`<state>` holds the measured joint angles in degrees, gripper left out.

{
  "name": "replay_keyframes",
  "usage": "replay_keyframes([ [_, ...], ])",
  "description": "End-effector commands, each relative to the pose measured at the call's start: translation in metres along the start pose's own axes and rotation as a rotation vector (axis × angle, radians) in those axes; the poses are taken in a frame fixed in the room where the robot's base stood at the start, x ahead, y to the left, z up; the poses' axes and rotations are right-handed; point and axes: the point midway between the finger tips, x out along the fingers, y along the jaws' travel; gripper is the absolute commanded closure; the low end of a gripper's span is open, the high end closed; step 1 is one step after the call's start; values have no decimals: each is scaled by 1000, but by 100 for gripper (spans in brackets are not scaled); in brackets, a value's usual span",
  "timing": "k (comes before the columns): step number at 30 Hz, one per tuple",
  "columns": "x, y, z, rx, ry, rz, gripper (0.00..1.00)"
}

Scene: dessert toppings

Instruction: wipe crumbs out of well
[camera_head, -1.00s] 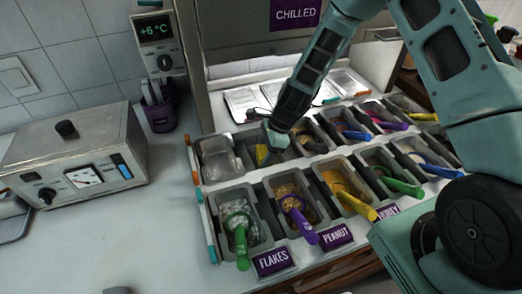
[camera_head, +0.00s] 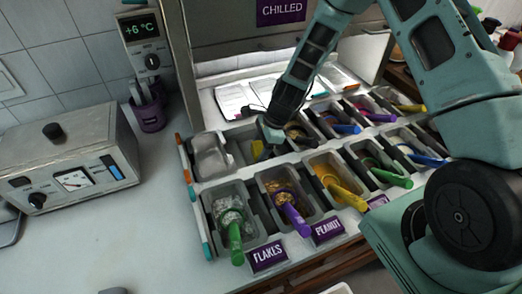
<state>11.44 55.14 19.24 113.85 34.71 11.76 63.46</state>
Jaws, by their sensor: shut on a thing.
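My gripper (camera_head: 270,134) points down over the back row of the topping rack, at the second well (camera_head: 236,146) from the left. It is shut on a small yellow-and-blue wiping tool (camera_head: 258,150), whose lower part is inside that well near its right side. The tool's exact shape is hard to make out. The well looks grey and mostly bare. Crumbs are too small to tell, and my gripper hides part of its right side.
A clear empty tub (camera_head: 211,158) fills the back-left well. In front are bins of flakes (camera_head: 222,207) with a green scoop (camera_head: 235,240) and peanuts (camera_head: 272,188) with a purple scoop (camera_head: 293,215). A steel appliance (camera_head: 75,150) stands left; the counter (camera_head: 150,220) between is clear.

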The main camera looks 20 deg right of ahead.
Motion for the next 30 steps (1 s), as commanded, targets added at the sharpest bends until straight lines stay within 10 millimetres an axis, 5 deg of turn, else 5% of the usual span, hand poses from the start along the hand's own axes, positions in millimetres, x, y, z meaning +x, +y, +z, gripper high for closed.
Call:
replay_keyframes([
  [12, 0, -19, 1, 1, 3, -5, 62],
  [30, -3, 18, -1, 1, 0, -3, 62],
])
